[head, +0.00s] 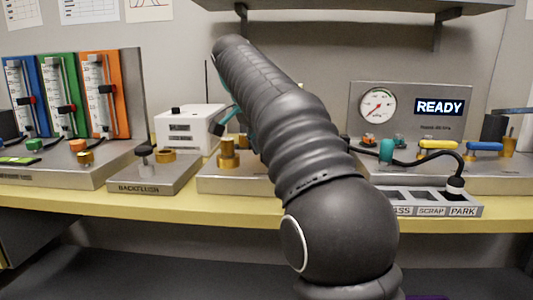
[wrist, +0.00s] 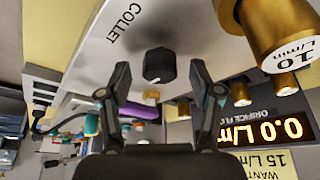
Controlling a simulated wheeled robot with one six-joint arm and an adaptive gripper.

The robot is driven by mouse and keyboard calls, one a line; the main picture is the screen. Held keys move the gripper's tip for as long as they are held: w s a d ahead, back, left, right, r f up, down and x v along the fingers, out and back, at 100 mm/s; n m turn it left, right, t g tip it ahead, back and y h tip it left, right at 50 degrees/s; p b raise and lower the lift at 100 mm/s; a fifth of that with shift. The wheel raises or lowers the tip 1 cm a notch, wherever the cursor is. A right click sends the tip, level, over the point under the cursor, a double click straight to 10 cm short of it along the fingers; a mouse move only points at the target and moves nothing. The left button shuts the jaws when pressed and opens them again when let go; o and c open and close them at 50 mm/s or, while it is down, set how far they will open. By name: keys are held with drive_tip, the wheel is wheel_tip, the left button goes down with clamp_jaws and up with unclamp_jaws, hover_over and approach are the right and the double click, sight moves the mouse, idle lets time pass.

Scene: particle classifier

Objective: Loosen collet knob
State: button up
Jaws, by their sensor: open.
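The collet knob (wrist: 159,65) is a dark, faceted knob on a pale plate marked COLLET (wrist: 124,22) in the wrist view. My gripper (wrist: 160,72) is open, with one finger to the left of the knob and one to the right. Gaps show between the knob and both fingers, and I cannot tell how far the fingertips are from it in depth. In the head view my own arm covers the middle of the bench, and I cannot make out the knob there.
A large brass cylinder marked 10 L/min (wrist: 278,35) stands close on the right in the wrist view. A lit flow display (wrist: 262,132) is below it. In the head view, the bench holds a BACKFLUSH block (head: 150,187), a READY gauge panel (head: 410,112) and a tray marked SCRAP and PARK (head: 430,211).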

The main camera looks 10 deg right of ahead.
drive_tip(key=c, duration=1.1)
drive_tip(key=shift+c, duration=0.2)
